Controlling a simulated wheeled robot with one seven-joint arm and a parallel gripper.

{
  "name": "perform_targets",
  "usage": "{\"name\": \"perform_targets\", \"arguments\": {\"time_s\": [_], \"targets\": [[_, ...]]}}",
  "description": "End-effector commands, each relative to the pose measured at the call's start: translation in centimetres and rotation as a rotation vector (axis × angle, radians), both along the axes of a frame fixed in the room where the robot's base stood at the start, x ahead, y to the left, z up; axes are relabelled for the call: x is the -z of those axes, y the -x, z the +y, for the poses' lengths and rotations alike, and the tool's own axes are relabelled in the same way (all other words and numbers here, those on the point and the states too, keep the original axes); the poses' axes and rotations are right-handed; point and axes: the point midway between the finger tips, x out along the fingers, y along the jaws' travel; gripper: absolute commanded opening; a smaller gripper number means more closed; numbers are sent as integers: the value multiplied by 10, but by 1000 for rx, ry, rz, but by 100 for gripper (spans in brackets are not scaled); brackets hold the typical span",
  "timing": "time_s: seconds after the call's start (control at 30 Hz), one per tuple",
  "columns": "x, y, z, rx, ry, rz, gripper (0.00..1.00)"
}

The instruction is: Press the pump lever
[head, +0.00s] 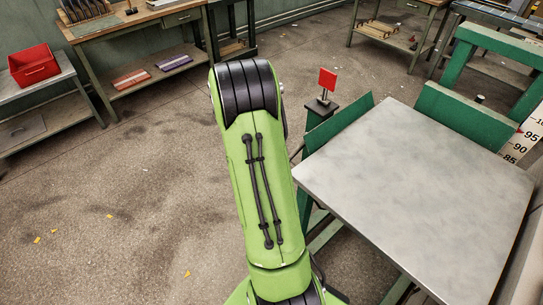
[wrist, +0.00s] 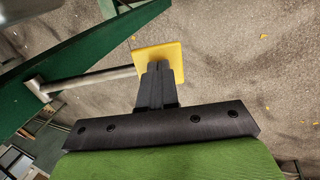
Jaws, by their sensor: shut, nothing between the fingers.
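The pump lever shows in the wrist view as a grey rod (wrist: 95,79) with a square yellow plate (wrist: 172,51) at its end. The rod runs left to a dark green frame (wrist: 90,45). My gripper (wrist: 158,70) is shut and empty, its black fingers overlapping the lower left part of the yellow plate. They are at or very near the plate; I cannot tell whether they touch it. In the head view my green arm reaches forward, left of the grey tabletop (head: 420,190); the lever and my gripper do not show there.
Benches and a red bin (head: 34,65) stand further back. The floor at left is open.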

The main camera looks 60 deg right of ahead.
Motion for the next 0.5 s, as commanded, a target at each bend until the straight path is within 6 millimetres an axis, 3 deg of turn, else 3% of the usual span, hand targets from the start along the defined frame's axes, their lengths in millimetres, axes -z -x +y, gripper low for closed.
{"name": "perform_targets", "arguments": {"time_s": [0.1,0.5], "targets": [[9,0,-1,0,-2,0,0],[16,2,-1,1,-12,6,0]]}}
